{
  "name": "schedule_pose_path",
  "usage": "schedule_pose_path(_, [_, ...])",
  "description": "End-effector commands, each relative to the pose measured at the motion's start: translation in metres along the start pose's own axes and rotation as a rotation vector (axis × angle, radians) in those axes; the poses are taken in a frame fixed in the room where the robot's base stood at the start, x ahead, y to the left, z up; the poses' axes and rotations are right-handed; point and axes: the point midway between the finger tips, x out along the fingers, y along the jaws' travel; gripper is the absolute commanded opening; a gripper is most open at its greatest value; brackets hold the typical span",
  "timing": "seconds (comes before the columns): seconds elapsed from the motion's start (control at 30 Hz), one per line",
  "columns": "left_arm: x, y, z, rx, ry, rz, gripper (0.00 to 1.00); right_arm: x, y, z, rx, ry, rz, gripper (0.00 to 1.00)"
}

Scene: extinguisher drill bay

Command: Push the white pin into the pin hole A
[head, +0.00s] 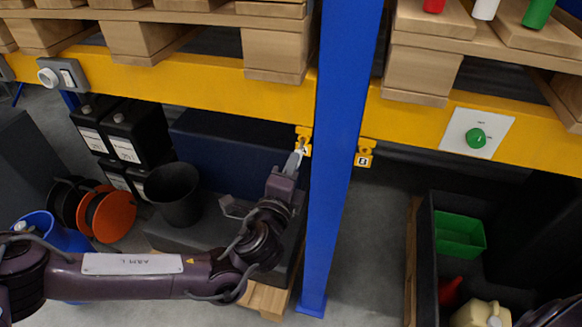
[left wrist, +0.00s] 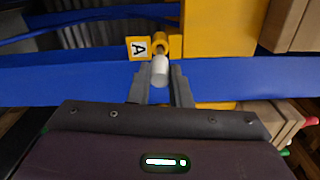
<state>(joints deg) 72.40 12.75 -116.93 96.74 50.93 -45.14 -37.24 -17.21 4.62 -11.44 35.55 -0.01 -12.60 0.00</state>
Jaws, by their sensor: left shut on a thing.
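The white pin (left wrist: 160,70) is between the two fingers of my left gripper (left wrist: 161,88), which is shut on it. The pin's far end is at the yellow ring of pin hole A (left wrist: 161,43), beside the tag marked A (left wrist: 138,48). I cannot tell whether its tip is inside the hole. In the head view my left gripper (head: 296,161) is just below the yellow bracket of hole A (head: 303,139), left of the blue post; the pin is mostly hidden there. My right gripper is not in view.
The blue post (head: 341,150) stands right beside the left gripper. The yellow beam (head: 190,88) runs above it. Bracket B (head: 363,158) is on the post's other side. A black bin (head: 174,195) and an orange reel (head: 113,215) are below left.

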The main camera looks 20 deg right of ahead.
Motion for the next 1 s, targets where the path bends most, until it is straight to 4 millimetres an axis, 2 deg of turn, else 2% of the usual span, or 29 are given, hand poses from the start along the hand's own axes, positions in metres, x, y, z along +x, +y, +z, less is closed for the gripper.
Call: schedule_pose_path(1.0, [0.017, 0.000, 0.000, 0.000, -0.001, -0.001, 0.00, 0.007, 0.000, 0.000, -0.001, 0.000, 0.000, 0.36])
